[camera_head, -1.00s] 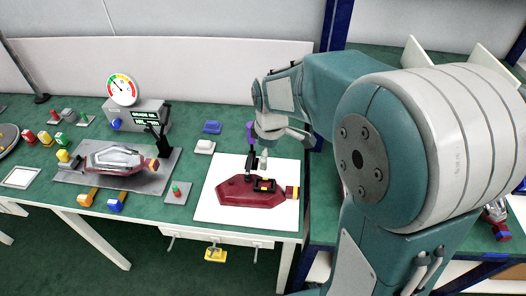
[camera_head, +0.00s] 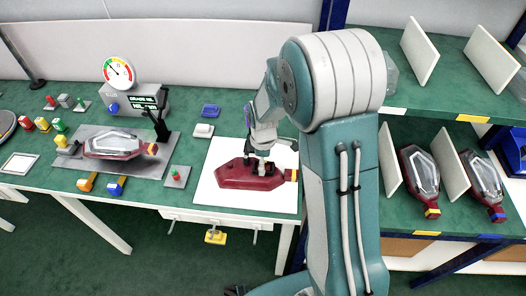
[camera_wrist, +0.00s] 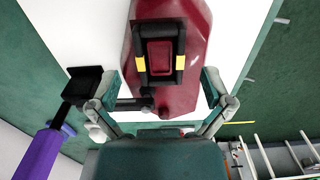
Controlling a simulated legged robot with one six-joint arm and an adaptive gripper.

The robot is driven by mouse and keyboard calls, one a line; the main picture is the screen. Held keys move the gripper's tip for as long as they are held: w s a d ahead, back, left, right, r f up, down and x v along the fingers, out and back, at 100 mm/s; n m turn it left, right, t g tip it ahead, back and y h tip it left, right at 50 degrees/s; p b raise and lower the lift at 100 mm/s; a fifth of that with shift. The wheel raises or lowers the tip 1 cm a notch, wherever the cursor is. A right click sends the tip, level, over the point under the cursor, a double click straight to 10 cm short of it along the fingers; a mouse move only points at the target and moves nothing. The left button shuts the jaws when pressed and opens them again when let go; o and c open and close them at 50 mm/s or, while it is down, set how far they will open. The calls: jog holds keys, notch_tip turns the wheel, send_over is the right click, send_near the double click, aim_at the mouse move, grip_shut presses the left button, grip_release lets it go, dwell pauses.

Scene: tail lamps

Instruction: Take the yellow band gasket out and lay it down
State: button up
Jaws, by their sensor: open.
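A dark red lamp housing (camera_head: 240,177) lies on a white mat (camera_head: 212,200). In the wrist view the housing (camera_wrist: 193,45) carries a black rectangular frame (camera_wrist: 160,78) with a yellow band on each side, which looks like the yellow band gasket, around a raised red block. In the head view this frame is mostly hidden by my gripper (camera_head: 262,160). In the wrist view my gripper (camera_wrist: 158,95) is open and empty, its fingers on either side of the housing's near end, just short of the frame. I cannot tell whether they touch the housing.
A purple-handled tool (camera_wrist: 45,150) with a black end stands close to my left finger. A grey tray (camera_head: 70,165) holds a clear-lensed lamp at the left. A gauge box (camera_head: 135,103) stands behind. Shelves (camera_head: 420,215) with more lamps are at the right.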

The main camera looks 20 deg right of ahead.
jog(key=shift+f, duration=0.85)
jog(key=shift+r, duration=0.1)
jog(key=c, duration=1.3)
